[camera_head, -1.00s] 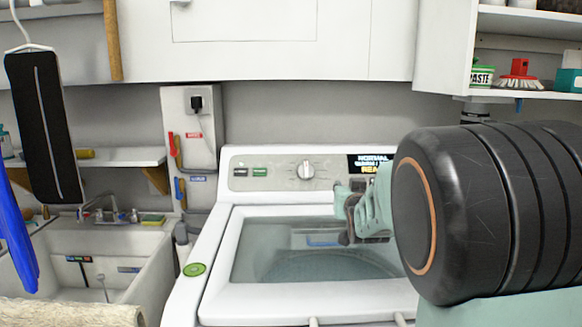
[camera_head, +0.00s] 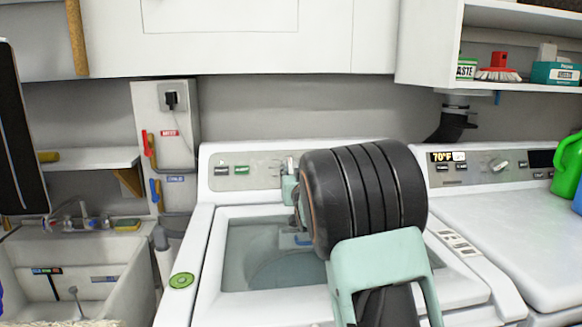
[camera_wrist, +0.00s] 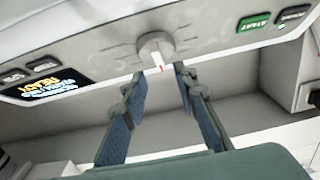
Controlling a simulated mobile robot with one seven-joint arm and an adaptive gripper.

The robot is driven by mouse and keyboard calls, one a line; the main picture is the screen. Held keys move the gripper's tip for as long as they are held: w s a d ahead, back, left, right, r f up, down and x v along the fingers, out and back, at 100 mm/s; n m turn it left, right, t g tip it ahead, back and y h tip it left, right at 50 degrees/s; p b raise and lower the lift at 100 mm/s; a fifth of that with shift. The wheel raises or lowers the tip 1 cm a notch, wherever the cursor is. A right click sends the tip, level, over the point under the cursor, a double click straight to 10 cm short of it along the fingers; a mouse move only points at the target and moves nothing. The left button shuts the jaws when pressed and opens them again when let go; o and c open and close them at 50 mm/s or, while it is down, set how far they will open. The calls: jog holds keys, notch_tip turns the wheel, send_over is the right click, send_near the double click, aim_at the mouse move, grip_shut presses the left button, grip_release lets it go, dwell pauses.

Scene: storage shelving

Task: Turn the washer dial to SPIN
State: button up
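The white washer (camera_head: 206,262) stands in the middle of the head view, with a grey control panel (camera_head: 232,183) along its back. I cannot tell whether either finger touches the dial. In the head view my gripper (camera_head: 290,170) is at the panel, and my arm hides the dial and display.
The washer display (camera_wrist: 45,88) and several small buttons flank the dial in the wrist view. A second machine (camera_head: 505,210) stands close on the right. A sink (camera_head: 75,270) is at the left. White cabinets (camera_head: 270,40) hang above the washer.

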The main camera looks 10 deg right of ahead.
aim_at(290, 163)
jog(key=shift+w, duration=2.3)
grip_shut()
